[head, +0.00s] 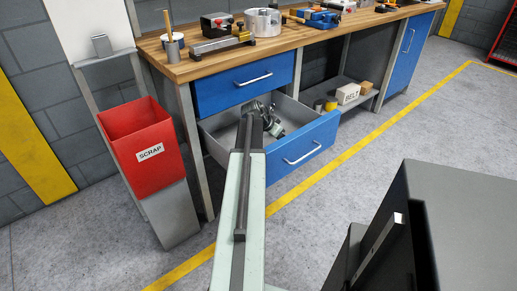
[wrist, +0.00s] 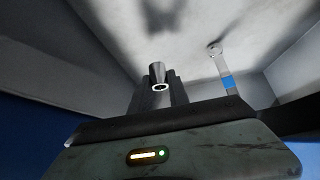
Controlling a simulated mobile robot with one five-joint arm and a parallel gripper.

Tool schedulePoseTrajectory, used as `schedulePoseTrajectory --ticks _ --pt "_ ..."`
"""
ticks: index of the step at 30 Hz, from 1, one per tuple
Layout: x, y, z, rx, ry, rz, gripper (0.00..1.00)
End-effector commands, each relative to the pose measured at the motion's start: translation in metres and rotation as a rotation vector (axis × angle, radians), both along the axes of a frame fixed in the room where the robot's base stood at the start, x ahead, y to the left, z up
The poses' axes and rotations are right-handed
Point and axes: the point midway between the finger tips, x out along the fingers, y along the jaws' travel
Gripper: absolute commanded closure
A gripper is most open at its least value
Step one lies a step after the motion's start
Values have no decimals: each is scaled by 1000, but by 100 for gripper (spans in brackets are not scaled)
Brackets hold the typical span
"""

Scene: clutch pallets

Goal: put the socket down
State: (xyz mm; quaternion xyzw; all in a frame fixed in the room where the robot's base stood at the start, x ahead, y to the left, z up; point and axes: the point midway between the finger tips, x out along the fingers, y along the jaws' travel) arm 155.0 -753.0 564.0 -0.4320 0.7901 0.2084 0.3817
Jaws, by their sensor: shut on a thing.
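The socket (wrist: 158,72) is a small shiny metal cylinder with a dark round opening, seen in the wrist view. My gripper (wrist: 160,93) is shut on it, inside the open lower drawer (head: 219,149). The socket looks to be just above the pale drawer floor (wrist: 195,30); I cannot tell whether it touches. In the head view, my arm reaches into the drawer and hides much of the gripper, and I cannot make out the socket there.
A wrench with a blue band (wrist: 226,72) lies on the drawer floor right of my gripper. Grey drawer walls (wrist: 50,62) rise on both sides. The workbench top (head: 190,68) overhangs behind. A red scrap bin (head: 145,145) stands left of the drawer.

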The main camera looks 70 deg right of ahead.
Motion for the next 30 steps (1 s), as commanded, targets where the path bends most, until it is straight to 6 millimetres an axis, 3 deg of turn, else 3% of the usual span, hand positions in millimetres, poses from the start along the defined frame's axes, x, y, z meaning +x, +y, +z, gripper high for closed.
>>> schedulePoseTrajectory --ticks 6,13,21,30 --pt "52 45 -8 2 1 4 100" --pt "93 78 -13 0 0 1 100" --pt "104 87 -15 1 0 -3 100" --pt "103 86 -53 0 0 -3 100"
